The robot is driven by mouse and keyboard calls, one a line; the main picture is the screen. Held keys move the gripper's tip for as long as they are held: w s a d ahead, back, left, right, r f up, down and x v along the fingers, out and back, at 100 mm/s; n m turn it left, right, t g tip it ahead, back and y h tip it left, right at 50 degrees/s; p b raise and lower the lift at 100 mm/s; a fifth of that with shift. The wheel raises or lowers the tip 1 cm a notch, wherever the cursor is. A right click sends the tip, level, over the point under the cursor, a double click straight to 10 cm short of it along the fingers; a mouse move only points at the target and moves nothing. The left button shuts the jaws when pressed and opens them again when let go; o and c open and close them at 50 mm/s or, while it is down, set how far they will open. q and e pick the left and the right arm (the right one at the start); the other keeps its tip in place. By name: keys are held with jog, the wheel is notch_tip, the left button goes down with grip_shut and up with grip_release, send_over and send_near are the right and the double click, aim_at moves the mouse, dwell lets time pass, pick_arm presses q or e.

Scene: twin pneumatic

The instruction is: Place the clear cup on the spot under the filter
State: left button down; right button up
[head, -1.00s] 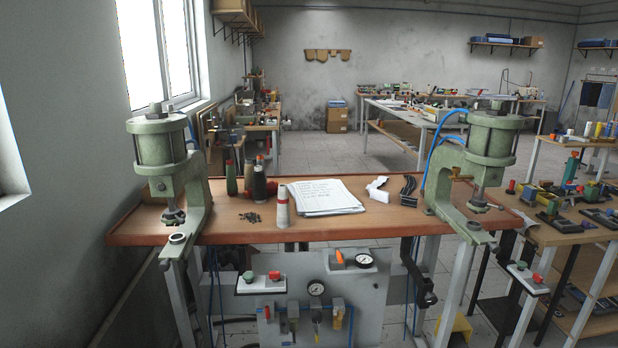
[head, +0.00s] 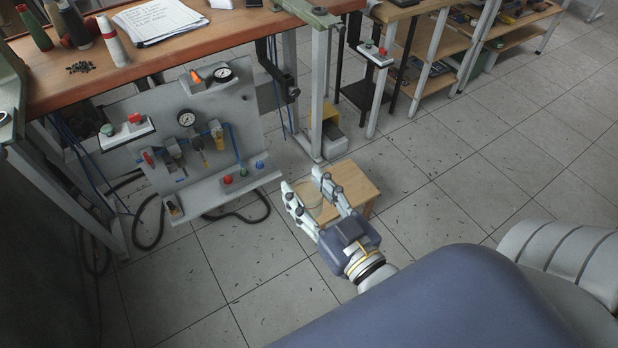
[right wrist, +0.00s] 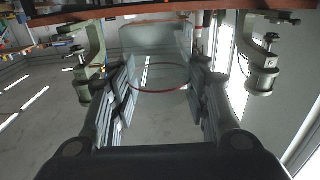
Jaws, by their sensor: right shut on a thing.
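My right gripper (head: 304,185) is in the head view, low in front of the grey pneumatic panel (head: 115,167), over the left part of a small wooden stool. It is shut on the clear cup (head: 311,199), whose see-through wall is hard to make out. In the right wrist view the clear cup (right wrist: 158,78) shows between the fingers, with a thin red ring. A filter unit (head: 198,146) with a yellowish part hangs on the panel below a round gauge (head: 186,119). The spot under it cannot be told clearly. My left gripper is not in view.
The wooden stool (head: 362,183) stands close by the right gripper. A ledge (head: 203,193) with red, green and blue knobs juts from the panel. Black hoses (head: 245,215) hang below. The workbench (head: 180,42) is above. The floor at lower left is clear.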

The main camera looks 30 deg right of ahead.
jog(key=w+a+r+n+g+y, duration=0.2)
jog(key=w+a+n+g+y, duration=0.1)
jog(key=a+y, duration=0.4)
jog(key=w+a+r+n+g+y, duration=0.2)
jog(key=w+a+n+g+y, duration=0.2)
jog(key=a+n+g+y, duration=0.2)
jog(key=shift+w+a+r+n+g+y, duration=0.25)
jog(key=shift+a+n+y, duration=0.35)
jog(key=shift+a+n, duration=0.65)
